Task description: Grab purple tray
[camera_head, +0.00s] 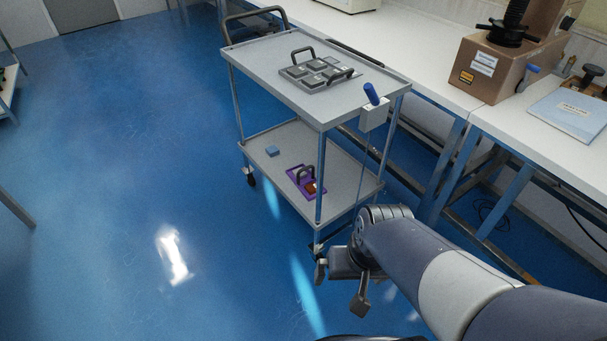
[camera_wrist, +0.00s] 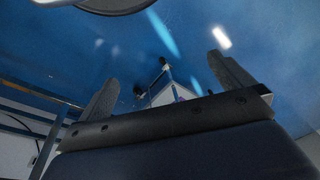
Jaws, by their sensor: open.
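The purple tray (camera_head: 297,181) lies on the lower shelf of the grey cart, near its front edge. It has a dark arched handle and a small brown-orange item on it. A cart post stands close to its right side. My gripper (camera_head: 341,285) is in front of the cart's near corner, low and apart from the tray. In the wrist view my gripper (camera_wrist: 165,92) has its two fingers wide apart with nothing between them.
The cart (camera_head: 330,115) carries a grey tray (camera_head: 318,73) with dark blocks on top. A small blue block (camera_head: 272,151) sits on the lower shelf. A blue-handled tool (camera_head: 371,94) hangs at the cart's corner. White benches (camera_head: 425,75) stand behind.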

